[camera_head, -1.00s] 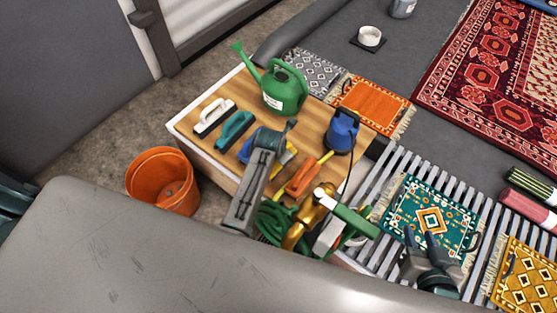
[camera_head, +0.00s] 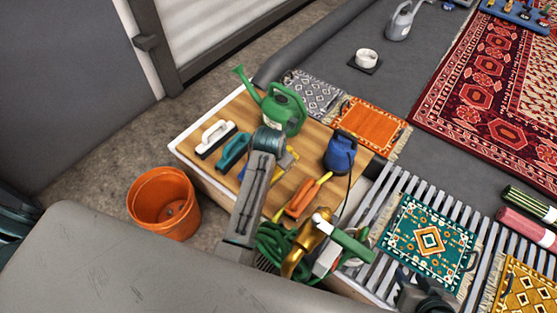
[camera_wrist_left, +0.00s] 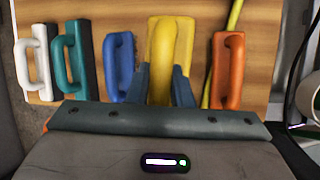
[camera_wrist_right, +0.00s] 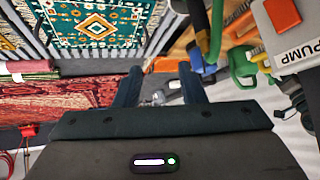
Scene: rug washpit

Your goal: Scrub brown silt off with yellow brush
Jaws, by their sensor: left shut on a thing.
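The yellow brush (camera_wrist_left: 168,50) stands between the two fingers of my left gripper (camera_wrist_left: 165,88), which is shut on it. In the head view only a bit of the yellow brush (camera_head: 287,160) shows beside my left arm, which hides that gripper. I cannot tell whether the brush is clear of the wooden top. My right gripper (camera_wrist_right: 158,88) is open and empty; in the head view it (camera_head: 420,290) is at the bottom edge, by the teal rug (camera_head: 432,232) on the slatted grate. I can make out no brown silt.
White (camera_wrist_left: 35,65), teal (camera_wrist_left: 74,60), blue (camera_wrist_left: 118,65) and orange (camera_wrist_left: 229,70) brushes stand near the yellow one. A green watering can (camera_head: 285,108) and a blue sprayer (camera_head: 340,152) share the wooden top (camera_head: 320,172). An orange bucket (camera_head: 165,203) is at left. Green hose (camera_head: 280,245) lies in front.

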